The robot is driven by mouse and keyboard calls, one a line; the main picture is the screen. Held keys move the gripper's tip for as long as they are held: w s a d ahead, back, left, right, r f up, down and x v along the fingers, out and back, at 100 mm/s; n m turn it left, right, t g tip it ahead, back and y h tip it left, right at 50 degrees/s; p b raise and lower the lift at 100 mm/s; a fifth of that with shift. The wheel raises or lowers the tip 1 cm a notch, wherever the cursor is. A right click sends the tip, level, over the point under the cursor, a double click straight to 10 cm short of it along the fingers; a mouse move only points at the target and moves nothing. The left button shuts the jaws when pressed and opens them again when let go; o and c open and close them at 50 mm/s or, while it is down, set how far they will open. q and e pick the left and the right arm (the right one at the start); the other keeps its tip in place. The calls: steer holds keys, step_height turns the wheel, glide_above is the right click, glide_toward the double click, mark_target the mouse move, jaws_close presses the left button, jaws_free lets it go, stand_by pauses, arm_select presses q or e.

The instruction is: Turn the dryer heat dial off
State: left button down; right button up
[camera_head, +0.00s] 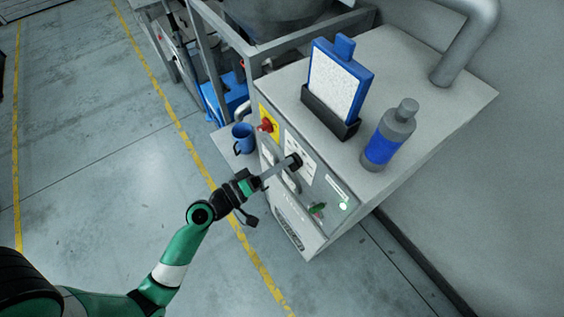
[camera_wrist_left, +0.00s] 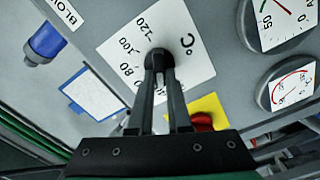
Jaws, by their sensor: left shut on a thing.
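The heat dial (camera_head: 295,160) is a black knob on a white plate marked in °C, on the front panel of a grey cabinet (camera_head: 420,125). The white scale plate (camera_wrist_left: 188,42) shows 80, 100 and 120 in the left wrist view. My left gripper (camera_head: 285,166) reaches the panel from the left. Its two fingers are shut on the knob (camera_wrist_left: 158,58), and partly hide it. The knob's pointer and exact setting cannot be made out. My right gripper is not in view.
A red knob on a yellow plate (camera_head: 268,125) and round gauges (camera_wrist_left: 286,22) sit near the dial. A green-lit switch (camera_head: 317,209) is lower on the panel. A blue clipboard in a black holder (camera_head: 338,80) and a grey-blue bottle (camera_head: 388,138) stand on top. A blue mug (camera_head: 243,138) is left.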

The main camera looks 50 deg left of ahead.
arm_select(q)
steer(key=shift+f+n+p, duration=0.15)
steer(key=shift+n+p, duration=0.25)
steer(key=shift+n, duration=1.4)
steer(key=shift+f+n+p, duration=0.1)
steer(key=shift+n+p, duration=0.3)
steer(key=shift+n, duration=1.4)
steer(key=c, duration=0.9)
jaws_free()
steer(key=shift+o, duration=0.2)
steer(key=s+p, duration=0.1)
steer(key=s, duration=1)
steer(key=shift+s+a, duration=0.3)
steer(key=shift+a, duration=0.15)
